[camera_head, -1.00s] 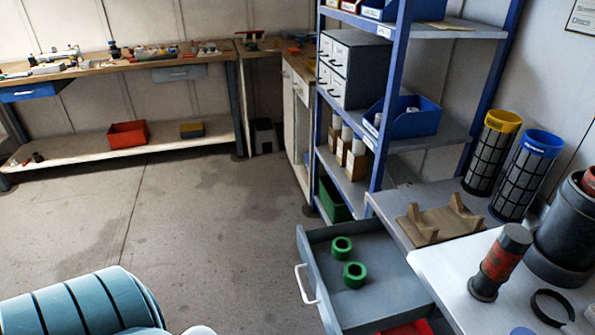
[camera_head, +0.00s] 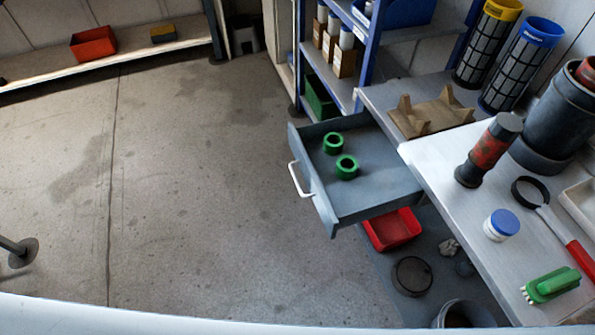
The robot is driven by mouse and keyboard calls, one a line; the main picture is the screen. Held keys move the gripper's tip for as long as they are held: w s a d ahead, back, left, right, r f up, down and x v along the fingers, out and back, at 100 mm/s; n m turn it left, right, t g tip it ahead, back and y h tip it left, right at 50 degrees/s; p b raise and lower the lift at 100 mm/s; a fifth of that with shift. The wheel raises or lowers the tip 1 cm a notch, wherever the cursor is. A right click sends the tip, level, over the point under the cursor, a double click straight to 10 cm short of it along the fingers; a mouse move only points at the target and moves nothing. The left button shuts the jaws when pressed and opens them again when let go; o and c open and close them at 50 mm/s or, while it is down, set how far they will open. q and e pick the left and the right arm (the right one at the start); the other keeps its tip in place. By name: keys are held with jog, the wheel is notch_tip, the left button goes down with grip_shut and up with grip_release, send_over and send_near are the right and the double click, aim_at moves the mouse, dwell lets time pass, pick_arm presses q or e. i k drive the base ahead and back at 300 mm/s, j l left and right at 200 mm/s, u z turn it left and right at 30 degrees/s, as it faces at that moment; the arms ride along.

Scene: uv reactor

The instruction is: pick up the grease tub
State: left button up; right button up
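A small white tub with a blue lid (camera_head: 501,224), which looks like the grease tub, stands upright on the light worktop (camera_head: 440,150) at the right. A black ring tool with a red handle lies just right of it, and a green brush (camera_head: 551,285) lies nearer the front. Neither of my grippers shows in the head view, so nothing is seen touching the tub.
An open grey drawer (camera_head: 375,195) holding two green rings juts out left of the worktop. A black and red cylinder (camera_head: 489,150) stands behind the tub. A red bin (camera_head: 392,229) and a bucket (camera_head: 465,314) sit below.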

aim_at(493, 236)
jog(key=z, duration=1.55)
jog(key=k+l, duration=0.1)
jog(key=l, duration=0.25)
